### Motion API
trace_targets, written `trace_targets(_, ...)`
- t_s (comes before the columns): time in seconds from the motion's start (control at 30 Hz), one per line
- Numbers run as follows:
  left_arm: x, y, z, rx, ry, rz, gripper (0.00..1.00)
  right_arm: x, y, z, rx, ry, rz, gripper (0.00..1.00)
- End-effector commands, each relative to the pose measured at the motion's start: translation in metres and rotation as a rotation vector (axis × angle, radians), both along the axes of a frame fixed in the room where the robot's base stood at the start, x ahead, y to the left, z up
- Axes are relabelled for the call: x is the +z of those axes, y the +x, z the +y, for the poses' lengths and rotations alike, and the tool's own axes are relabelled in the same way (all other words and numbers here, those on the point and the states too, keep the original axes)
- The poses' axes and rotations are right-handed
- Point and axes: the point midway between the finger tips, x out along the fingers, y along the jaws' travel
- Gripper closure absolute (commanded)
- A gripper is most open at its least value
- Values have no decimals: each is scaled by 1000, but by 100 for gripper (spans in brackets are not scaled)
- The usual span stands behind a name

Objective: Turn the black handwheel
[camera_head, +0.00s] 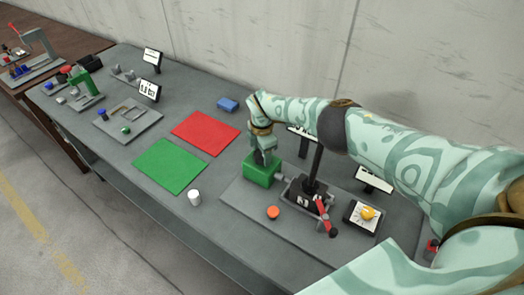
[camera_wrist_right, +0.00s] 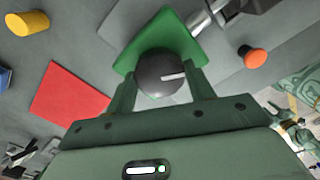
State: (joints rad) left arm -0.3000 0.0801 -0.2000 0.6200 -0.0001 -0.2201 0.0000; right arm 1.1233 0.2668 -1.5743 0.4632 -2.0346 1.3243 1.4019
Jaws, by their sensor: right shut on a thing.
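The black handwheel (camera_wrist_right: 158,76) shows in the right wrist view as a dark round knob with a pale line on it. It sits in front of a green block (camera_wrist_right: 196,50), which in the head view (camera_head: 259,179) rests on a grey base plate. My right gripper (camera_wrist_right: 163,82) is shut on the handwheel, one finger on each side of it. In the head view my right gripper (camera_head: 262,156) comes down onto the green block from above, and the handwheel is mostly hidden there. My left gripper is in neither view.
Beside the block stand a black lever unit (camera_head: 304,193) with a red handle (camera_head: 325,219), an orange button (camera_head: 273,212) and a yellow knob (camera_head: 368,213). A white cylinder (camera_head: 194,198), red mat (camera_head: 205,132) and green mat (camera_head: 169,167) lie to the left. A wall runs behind.

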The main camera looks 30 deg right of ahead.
Motion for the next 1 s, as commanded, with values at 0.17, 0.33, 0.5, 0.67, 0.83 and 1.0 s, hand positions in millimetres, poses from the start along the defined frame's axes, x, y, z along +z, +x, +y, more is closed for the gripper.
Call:
trace_targets(0.17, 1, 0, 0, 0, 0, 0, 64, 3, 2, -1, -10, -2, -6, 70)
trace_targets(0.33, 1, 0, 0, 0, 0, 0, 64, 3, 2, -1, -10, -2, -6, 70)
trace_targets(0.5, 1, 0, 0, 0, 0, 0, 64, 3, 2, -1, -9, -2, -7, 27)
trace_targets(0.67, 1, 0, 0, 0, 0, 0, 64, 1, 1, -1, -8, -1, -4, 25)
trace_targets(0.83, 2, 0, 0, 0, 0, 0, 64, 4, 1, -1, -8, 0, -3, 25)
trace_targets(1.0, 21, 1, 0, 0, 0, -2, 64, 31, 1, -1, -7, -1, -4, 25)
